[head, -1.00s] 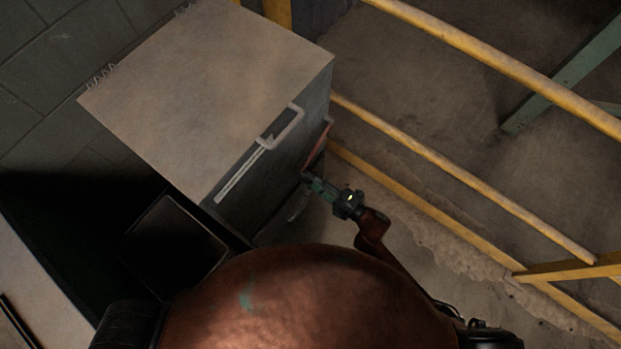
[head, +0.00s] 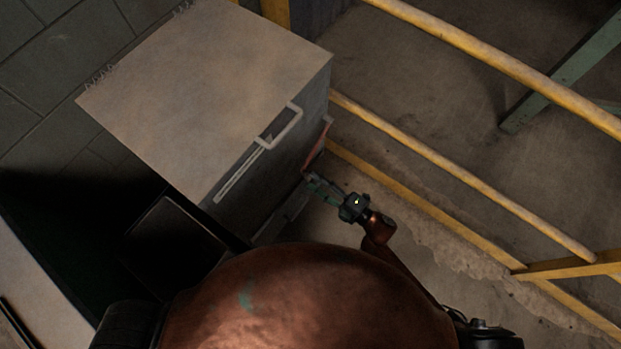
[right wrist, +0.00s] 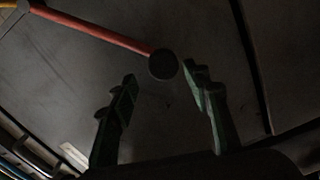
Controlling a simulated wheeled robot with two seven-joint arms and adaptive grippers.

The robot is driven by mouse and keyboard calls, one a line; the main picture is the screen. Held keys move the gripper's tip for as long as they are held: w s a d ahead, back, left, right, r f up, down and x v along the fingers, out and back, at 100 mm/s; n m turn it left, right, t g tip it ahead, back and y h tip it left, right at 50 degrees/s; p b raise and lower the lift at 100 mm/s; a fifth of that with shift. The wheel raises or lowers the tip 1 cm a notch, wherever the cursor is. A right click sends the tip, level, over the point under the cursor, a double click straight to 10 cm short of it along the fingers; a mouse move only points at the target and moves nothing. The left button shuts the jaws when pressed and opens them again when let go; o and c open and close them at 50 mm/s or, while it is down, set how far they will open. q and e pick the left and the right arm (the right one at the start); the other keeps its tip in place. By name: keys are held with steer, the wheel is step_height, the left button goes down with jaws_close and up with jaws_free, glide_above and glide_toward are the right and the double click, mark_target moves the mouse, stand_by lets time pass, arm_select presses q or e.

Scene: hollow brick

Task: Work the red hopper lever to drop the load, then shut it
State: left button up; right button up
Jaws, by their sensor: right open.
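The hopper (head: 215,85) is a large grey box with a flat top and a pale handle on its front side. A reddish part, which looks like the red lever (head: 318,143), shows at its right side. In the right wrist view the red lever (right wrist: 95,30) is a slanting red bar ending in a dark round knob (right wrist: 162,65). My right gripper (head: 308,178) is beside the hopper, below the red part. In the right wrist view its green fingers (right wrist: 159,76) are open, with the knob near the gap between their tips. I cannot tell whether they touch it. The load is not visible.
Yellow railings (head: 470,190) run along the right side of the hopper, close to my right arm. A dark open box (head: 175,245) is at the lower left by a block wall (head: 60,60). Bare concrete floor lies beyond the rails.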

steer(key=v, duration=0.9)
steer(key=shift+s+d, duration=0.1)
steer(key=shift+d, duration=0.05)
stand_by(1.4)
